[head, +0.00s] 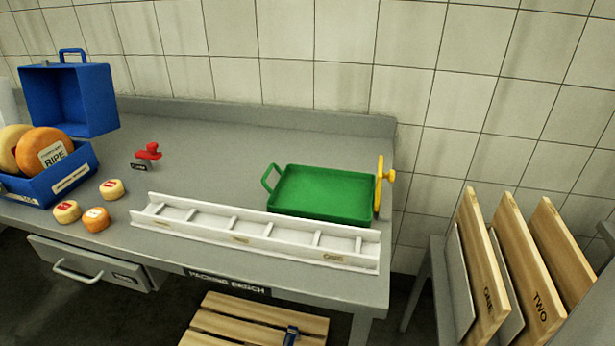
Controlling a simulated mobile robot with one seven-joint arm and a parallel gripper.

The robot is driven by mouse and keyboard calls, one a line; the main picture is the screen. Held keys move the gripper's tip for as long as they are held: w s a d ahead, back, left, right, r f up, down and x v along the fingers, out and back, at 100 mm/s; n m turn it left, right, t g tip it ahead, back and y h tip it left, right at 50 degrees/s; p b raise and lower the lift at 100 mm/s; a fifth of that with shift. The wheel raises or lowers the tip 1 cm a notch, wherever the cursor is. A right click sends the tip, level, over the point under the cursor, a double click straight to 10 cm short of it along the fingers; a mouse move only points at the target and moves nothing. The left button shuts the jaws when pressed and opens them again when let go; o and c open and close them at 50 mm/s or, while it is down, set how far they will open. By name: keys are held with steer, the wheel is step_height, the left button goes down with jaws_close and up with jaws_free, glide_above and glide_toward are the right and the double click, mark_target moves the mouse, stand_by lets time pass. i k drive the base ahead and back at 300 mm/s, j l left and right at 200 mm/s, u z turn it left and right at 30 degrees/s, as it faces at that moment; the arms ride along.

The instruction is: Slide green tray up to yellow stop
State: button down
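The green tray (322,194) lies flat and empty on the right part of the grey packing bench. Its one visible handle (270,177) is on its left side. The yellow stop (379,183) stands at the bench's right edge, close beside the tray's right wall. The two look touching or nearly so, but I cannot tell which from this angle. My gripper is not in view.
A white divided rack (255,234) runs along the bench front, just before the tray. Small cheeses (96,219), a blue box (70,182) with large wheels, and a red clamp-like item (148,152) are left. Boards (487,270) stand right. The bench's back middle is clear.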

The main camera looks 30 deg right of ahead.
mark_target(325, 195)
steer(key=z, duration=1.3)
steer(key=j+z, duration=0.3)
steer(key=k+j+z, duration=0.15)
steer(key=j+z, duration=0.15)
steer(key=k+j, duration=0.1)
steer(key=j, duration=0.2)
steer(key=k+j, duration=0.1)
steer(key=j, duration=0.2)
steer(key=k+j, duration=0.1)
steer(key=j, duration=0.2)
steer(key=i, duration=0.9)
